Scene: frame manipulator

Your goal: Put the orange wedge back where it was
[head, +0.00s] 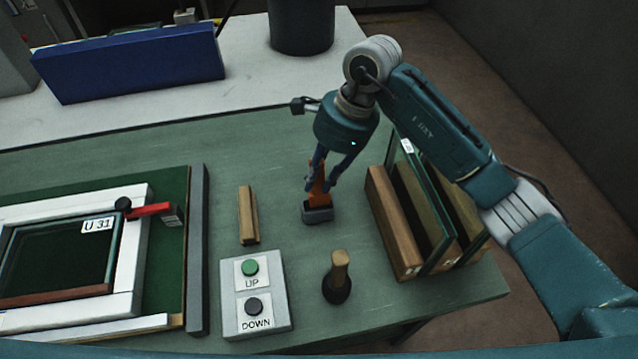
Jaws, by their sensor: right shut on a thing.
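The orange wedge (318,192) is between the fingers of my right gripper (320,182), which is shut on it. The wedge points up, and its lower end is at a small grey holder (317,214) on the green table. I cannot tell whether the wedge rests in the holder or is just above it. The fingers hide part of the wedge. My left gripper is not in view.
A wooden rack (394,225) with upright panels stands close on the right. A wooden bar (248,215), an UP/DOWN button box (283,290) and a wooden-handled tool (338,280) lie nearby. A white frame (140,230) with a red clamp (150,209) is at left.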

